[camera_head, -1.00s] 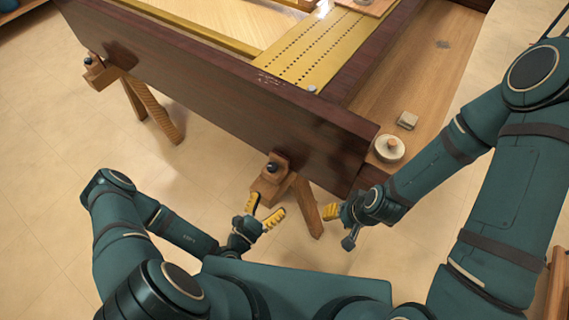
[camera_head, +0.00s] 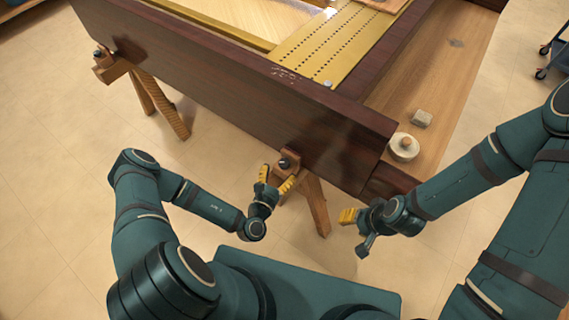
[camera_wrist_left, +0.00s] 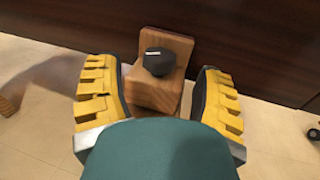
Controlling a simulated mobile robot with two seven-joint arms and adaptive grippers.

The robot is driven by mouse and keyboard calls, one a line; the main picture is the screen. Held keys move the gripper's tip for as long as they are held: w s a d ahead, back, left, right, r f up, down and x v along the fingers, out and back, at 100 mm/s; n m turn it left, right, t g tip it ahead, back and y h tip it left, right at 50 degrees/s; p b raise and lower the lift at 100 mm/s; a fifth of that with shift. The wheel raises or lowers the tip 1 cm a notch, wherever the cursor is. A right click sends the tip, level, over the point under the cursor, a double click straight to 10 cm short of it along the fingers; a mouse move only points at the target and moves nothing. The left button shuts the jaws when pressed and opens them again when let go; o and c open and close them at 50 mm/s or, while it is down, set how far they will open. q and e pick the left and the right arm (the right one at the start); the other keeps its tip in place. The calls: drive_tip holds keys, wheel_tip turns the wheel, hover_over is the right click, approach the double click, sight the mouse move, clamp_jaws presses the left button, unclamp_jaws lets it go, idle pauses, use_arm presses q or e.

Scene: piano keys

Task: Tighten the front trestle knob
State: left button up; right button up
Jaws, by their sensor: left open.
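The front trestle knob (camera_head: 284,163) is a small black knob on the wooden block at the top of the front trestle (camera_head: 316,205), against the dark piano side. In the left wrist view the knob (camera_wrist_left: 159,62) shows a short white mark and sits on the wooden block (camera_wrist_left: 153,90). My left gripper (camera_head: 276,178) is open. Its yellow-padded fingers (camera_wrist_left: 160,100) stand on either side of the block, with the knob beyond and between them, apart from it. My right gripper (camera_head: 349,216) is to the right of the trestle with yellow fingers close together; whether it is open is unclear.
The dark piano case (camera_head: 230,90) runs above the trestles. A second trestle with a knob (camera_head: 98,54) stands at the far left. A round pale object (camera_head: 404,147) and a small block (camera_head: 421,118) lie on the wooden ledge at right. The floor in front is clear.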

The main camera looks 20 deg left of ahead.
sight(282, 167)
use_arm(q)
drive_tip(key=shift+w+d+b, duration=0.15)
drive_tip(key=shift+w+b, duration=0.05)
drive_tip(key=shift+w, duration=0.95)
drive_tip(key=shift+w+d+b, duration=0.15)
drive_tip(key=shift+w, duration=0.95)
